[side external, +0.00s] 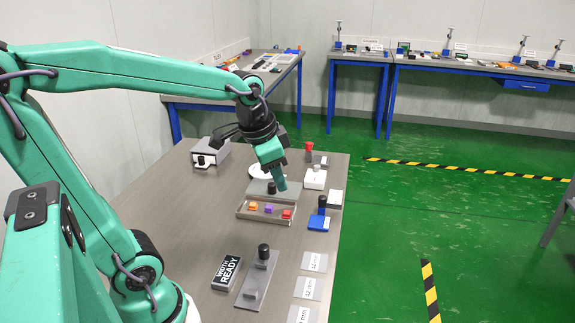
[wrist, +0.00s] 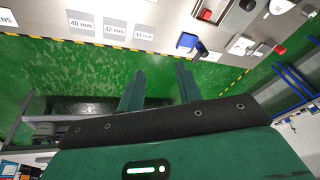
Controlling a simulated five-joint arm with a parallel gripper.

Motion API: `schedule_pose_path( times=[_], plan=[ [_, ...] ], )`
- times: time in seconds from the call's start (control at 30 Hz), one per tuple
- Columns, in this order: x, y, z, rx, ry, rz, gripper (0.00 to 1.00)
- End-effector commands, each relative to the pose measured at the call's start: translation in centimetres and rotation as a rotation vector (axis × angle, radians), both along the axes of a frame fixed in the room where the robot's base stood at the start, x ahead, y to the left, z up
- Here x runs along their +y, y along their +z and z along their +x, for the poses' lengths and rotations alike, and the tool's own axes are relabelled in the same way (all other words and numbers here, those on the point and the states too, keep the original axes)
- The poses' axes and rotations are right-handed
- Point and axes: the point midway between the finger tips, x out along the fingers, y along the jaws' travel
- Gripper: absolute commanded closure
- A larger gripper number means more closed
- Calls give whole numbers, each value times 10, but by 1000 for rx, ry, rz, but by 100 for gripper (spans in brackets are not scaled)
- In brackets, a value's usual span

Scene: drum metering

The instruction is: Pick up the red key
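The red key (side external: 287,213) lies in a shallow grey tray (side external: 262,219), to the right of a purple key (side external: 269,208) and an orange key (side external: 253,206). In the wrist view a red piece that looks like the red key (wrist: 207,14) shows at the top edge, in part of the tray. My gripper (side external: 281,185) is above the back right of the tray, apart from the red key. In the wrist view its two fingers stand apart with nothing between them, so my gripper (wrist: 160,70) is open and empty.
A blue block with a dark post (side external: 319,221) stands right of the tray. A grey plate with a black knob (side external: 258,279) and a "WIDTH READY" box (side external: 227,272) are in front. Labelled grey cards (side external: 314,261) line the right table edge. A red-topped post (side external: 309,151) stands behind.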

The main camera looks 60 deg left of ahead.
Motion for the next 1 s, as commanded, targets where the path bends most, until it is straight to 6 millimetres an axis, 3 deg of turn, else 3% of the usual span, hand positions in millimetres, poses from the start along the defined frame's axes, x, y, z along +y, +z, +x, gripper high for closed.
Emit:
schedule_pose_path(
  times=[0.47, 0.7, 1.0],
  plan=[
    [61, -47, 71, 161, -214, 57, 65],
    [96, -85, 98, 235, -330, 61, 65],
    [138, -138, 119, 308, -466, 47, 65]
  ],
)
